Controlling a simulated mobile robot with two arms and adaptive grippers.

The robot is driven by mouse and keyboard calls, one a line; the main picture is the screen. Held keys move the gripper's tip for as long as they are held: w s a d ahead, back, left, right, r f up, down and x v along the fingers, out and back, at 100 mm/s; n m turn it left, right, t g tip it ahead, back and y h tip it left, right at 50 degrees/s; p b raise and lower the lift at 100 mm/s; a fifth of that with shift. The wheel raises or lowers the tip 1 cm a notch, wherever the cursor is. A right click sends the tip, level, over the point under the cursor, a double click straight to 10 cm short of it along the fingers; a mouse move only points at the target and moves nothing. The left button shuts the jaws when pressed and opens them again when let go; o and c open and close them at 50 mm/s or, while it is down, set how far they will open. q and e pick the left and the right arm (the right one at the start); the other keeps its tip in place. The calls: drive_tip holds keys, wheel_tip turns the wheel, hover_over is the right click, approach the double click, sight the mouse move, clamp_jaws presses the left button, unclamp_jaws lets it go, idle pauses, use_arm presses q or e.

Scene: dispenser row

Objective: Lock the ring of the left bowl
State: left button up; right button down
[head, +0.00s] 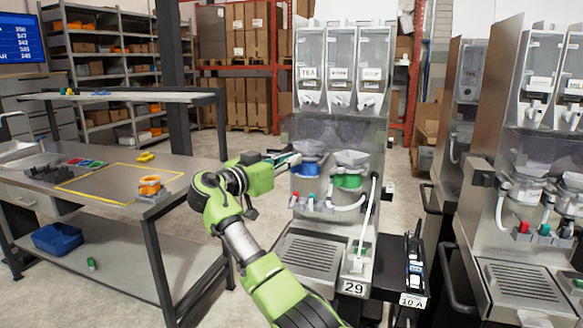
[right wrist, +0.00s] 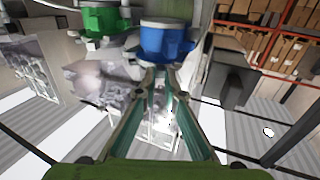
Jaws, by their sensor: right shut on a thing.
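The left bowl (head: 307,156) sits under the TEA canister on the middle dispenser. Its blue ring (head: 308,171) is around its lower part and also shows in the right wrist view (right wrist: 168,42). My right gripper (head: 290,160) comes in from the left at the blue ring. In the right wrist view its fingertips (right wrist: 160,75) are close together at the ring's near edge, shut on it. The exact grip point and the ring's lock position are hard to make out. My left gripper is not in view.
The right bowl with a green ring (head: 348,181) is close beside the blue one. A white spout tube (head: 368,215) stands in front. A workbench (head: 110,205) is at the left, and another dispenser (head: 525,190) at the right.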

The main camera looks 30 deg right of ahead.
drive_tip(key=shift+w+g, duration=0.1)
drive_tip(key=shift+g, duration=0.2)
drive_tip(key=c, duration=2.1)
unclamp_jaws()
drive_tip(key=shift+c, duration=0.2)
